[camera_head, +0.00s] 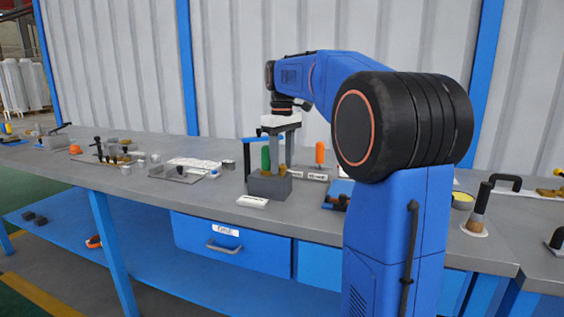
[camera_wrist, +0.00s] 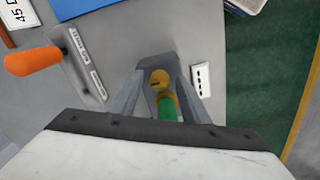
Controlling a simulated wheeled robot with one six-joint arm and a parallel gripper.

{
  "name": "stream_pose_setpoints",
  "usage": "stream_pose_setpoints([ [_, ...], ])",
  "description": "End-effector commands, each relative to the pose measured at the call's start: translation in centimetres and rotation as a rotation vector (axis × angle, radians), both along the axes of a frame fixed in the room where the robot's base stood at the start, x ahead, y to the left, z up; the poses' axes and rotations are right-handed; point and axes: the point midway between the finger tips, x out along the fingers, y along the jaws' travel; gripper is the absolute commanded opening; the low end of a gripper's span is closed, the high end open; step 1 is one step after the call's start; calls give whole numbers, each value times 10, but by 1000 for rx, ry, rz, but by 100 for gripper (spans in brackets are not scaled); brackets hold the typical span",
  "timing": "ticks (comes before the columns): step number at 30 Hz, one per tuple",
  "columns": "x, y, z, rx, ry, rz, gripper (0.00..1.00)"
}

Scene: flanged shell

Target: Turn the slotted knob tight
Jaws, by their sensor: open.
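The slotted knob is a small brass piece (camera_wrist: 159,78) with a dark slot across its top, in the wrist view. In the head view a brass piece (camera_head: 282,170) shows on top of a dark grey block (camera_head: 268,187). A green upright part (camera_wrist: 167,107) stands beside the knob; it also shows in the head view (camera_head: 265,158). My gripper (camera_wrist: 158,80) points down over the block, with its fingers open on either side of the knob. In the head view my gripper (camera_head: 275,171) reaches the block's top. Finger contact with the knob cannot be told.
An orange-handled tool (camera_head: 320,154) stands right of the block, on a plate with labels; its handle shows at left in the wrist view (camera_wrist: 33,61). A white label plate (camera_head: 252,201) lies in front of the block. Several tools and fixtures crowd the grey bench (camera_head: 225,208).

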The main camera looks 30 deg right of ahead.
Motion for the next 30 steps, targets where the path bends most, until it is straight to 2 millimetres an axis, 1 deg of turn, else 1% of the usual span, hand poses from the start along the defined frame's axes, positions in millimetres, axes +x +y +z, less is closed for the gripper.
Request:
stream_pose_setpoints([
  [5,0,0,0,0,0,0,42],
  [6,0,0,0,0,0,0,32],
  [8,0,0,0,0,0,0,18],
  [9,0,0,0,0,0,0,8],
  [10,0,0,0,0,0,0,1],
  [20,0,0,1,-1,-1,-29,1],
  [26,0,0,1,-1,-1,-124,1],
  [30,0,0,1,-1,-1,-234,1],
])
